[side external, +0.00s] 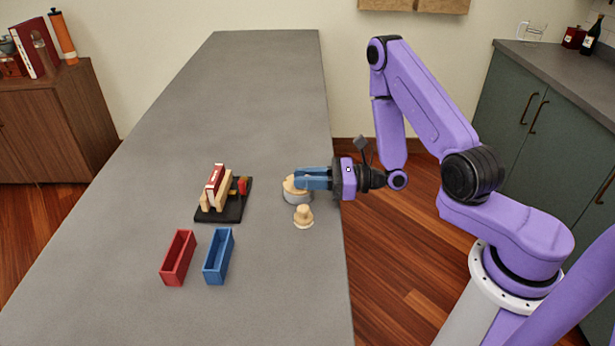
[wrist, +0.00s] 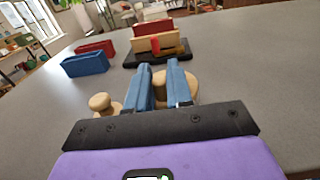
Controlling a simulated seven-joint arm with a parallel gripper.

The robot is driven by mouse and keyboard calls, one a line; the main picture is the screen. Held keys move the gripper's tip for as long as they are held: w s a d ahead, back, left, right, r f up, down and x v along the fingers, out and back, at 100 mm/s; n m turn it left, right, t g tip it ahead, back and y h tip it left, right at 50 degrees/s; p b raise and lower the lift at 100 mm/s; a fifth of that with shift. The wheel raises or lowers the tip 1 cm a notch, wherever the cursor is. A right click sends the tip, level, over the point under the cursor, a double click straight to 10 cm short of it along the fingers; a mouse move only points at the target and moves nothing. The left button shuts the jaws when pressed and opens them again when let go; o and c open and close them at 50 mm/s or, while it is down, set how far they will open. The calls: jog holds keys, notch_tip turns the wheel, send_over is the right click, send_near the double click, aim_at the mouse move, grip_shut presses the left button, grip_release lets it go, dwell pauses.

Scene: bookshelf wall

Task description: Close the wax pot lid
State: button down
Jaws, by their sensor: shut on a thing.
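The wax pot (side external: 298,199) is a round grey pot near the right edge of the grey table. Its pale wooden lid (side external: 289,185) shows at the top of the pot, partly covered by my blue fingers. My gripper (side external: 299,178) reaches in from the right, low over the pot, and is shut on the lid. In the wrist view my fingers (wrist: 159,68) stand a little apart with the round tan lid (wrist: 190,84) under and beside them. I cannot tell whether the lid sits flush on the rim.
A knobbed wooden piece (side external: 303,216) stands close in front of the pot. A black stand (side external: 235,207) holding a red-and-wood piece is to the left. Red (side external: 178,258) and blue (side external: 218,257) open boxes lie front left. The far table is clear.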

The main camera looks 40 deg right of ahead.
dwell(0.3)
jog(key=c, duration=1.2)
grip_release()
jog(key=shift+o, duration=0.2)
jog(key=v, duration=1.7)
jog(key=shift+s, duration=0.25)
jog(key=shift+d+r, duration=0.1)
